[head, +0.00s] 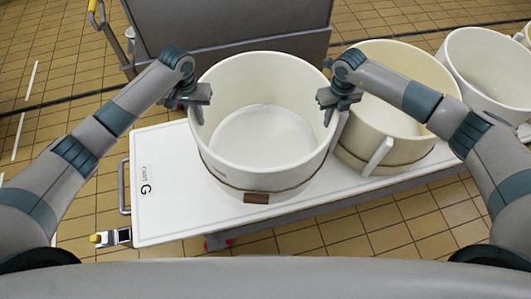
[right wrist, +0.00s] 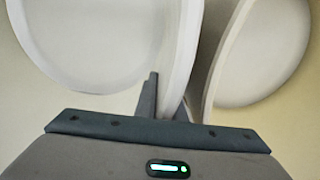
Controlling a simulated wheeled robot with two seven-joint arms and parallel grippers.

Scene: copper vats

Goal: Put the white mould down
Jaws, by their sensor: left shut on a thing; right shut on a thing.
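The white mould (head: 262,170) is a large round open tub with a dark band and a brown tag low on its front. It is upright over the left-middle part of the white trolley top (head: 155,185); I cannot tell whether its base touches. My left gripper (head: 198,108) is shut on its left rim. My right gripper (head: 328,108) is shut on its right rim. In the right wrist view the mould's wall (right wrist: 186,55) passes between my right fingers (right wrist: 167,100). The mould's underside is hidden.
A second cream mould (head: 385,150) with a white upright handle stands close on the right of the trolley. More white tubs (head: 487,62) are at the far right. A grey metal cart (head: 225,20) is behind. The trolley's left end, marked G, is clear.

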